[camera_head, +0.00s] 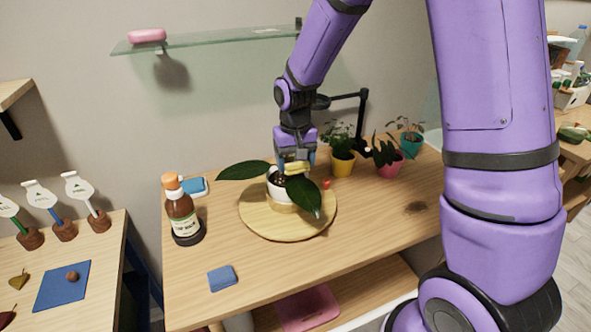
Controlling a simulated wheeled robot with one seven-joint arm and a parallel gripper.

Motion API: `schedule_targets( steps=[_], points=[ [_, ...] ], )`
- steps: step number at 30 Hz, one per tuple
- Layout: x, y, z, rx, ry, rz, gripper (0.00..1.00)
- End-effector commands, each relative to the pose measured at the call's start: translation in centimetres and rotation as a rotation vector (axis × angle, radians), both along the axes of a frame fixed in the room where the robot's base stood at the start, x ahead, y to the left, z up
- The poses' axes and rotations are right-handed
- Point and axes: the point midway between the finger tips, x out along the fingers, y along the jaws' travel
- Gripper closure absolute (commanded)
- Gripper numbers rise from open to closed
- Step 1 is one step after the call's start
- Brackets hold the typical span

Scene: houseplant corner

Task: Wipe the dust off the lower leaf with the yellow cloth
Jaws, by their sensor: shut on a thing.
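A potted plant in a white pot (276,191) stands on a round wooden board (262,225) on the table. One large dark green leaf (242,171) reaches left. The lower leaf (304,196) hangs toward the front right, with a paler patch near its tip. My gripper (296,163) points down above the pot and is shut on the yellow cloth (297,168). The cloth is just above the upper end of the lower leaf; I cannot tell whether they touch. The gripper hides part of the plant's stem.
A brown bottle (182,212) and blue sponge (222,278) stand left and front of the board. A blue-and-white item (194,186) lies behind the bottle. Small plants in yellow (343,165), pink (391,165) and teal pots (410,144) stand back right.

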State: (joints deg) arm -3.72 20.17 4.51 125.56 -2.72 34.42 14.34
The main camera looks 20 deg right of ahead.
Motion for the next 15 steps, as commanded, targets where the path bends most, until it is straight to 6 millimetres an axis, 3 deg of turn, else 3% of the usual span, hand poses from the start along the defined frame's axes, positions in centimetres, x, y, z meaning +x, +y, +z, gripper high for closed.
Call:
schedule_targets(
  steps=[15],
  points=[
    [0.5, -0.1, 4.4, 0.0, -0.001, 0.001, 0.5]
  ],
)
